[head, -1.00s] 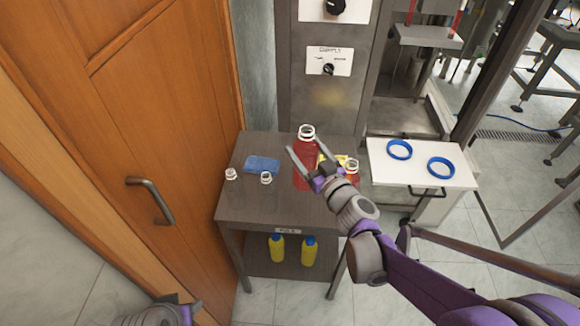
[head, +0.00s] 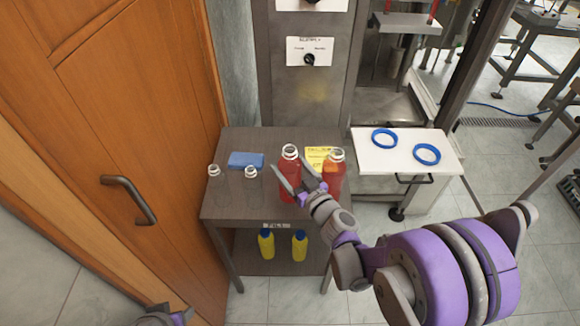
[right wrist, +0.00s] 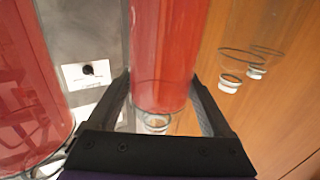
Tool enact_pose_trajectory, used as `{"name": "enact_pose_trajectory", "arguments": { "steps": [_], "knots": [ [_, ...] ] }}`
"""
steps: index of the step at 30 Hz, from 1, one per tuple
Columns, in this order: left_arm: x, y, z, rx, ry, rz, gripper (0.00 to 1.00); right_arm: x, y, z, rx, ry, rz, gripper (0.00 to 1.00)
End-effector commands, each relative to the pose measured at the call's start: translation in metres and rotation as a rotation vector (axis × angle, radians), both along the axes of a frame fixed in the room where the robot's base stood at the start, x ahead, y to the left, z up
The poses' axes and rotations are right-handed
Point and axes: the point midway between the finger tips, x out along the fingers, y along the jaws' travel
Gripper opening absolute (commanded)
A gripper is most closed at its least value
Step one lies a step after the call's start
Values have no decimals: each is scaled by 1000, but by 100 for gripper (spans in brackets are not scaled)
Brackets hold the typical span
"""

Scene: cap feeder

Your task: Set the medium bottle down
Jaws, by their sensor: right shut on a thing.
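The medium bottle (head: 289,188), filled with red, stands upright in my right gripper (head: 291,181) over the dark table. The right wrist view shows the same red bottle (right wrist: 168,50) between the two fingers, its clear neck at the bottom of the picture. The gripper is shut on its body. I cannot tell whether its base touches the table. A second red bottle (head: 334,178) stands just right of it, apart, and partly shows at the left of the right wrist view (right wrist: 28,90).
Two small clear bottles (head: 251,180) and a blue block (head: 246,160) occupy the table's left side. A yellow note (head: 317,157) lies behind the red bottles. Yellow bottles (head: 266,244) stand on the lower shelf. A white tray (head: 400,172) with blue rings is at right, a wooden door at left.

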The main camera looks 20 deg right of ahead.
Motion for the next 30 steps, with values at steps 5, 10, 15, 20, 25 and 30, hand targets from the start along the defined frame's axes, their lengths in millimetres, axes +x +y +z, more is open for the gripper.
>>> {"name": "enact_pose_trajectory", "arguments": {
  "steps": [5,10,15,20,25,30],
  "knots": [
    [0,0,-3,0,1,0,52,0,0,-4,0,0,0,91],
    [0,0,-2,0,1,0,52,0,0,-3,0,0,0,100],
    [0,0,0,0,0,0,52,0,0,0,0,0,0,100],
    [0,0,-1,0,0,0,52,-17,-5,0,0,-1,-1,100],
    [0,0,-3,0,1,0,52,-53,-16,0,0,0,-3,100],
    [-1,0,-5,0,2,0,52,-87,-25,0,-1,0,-4,100]
  ]
}}
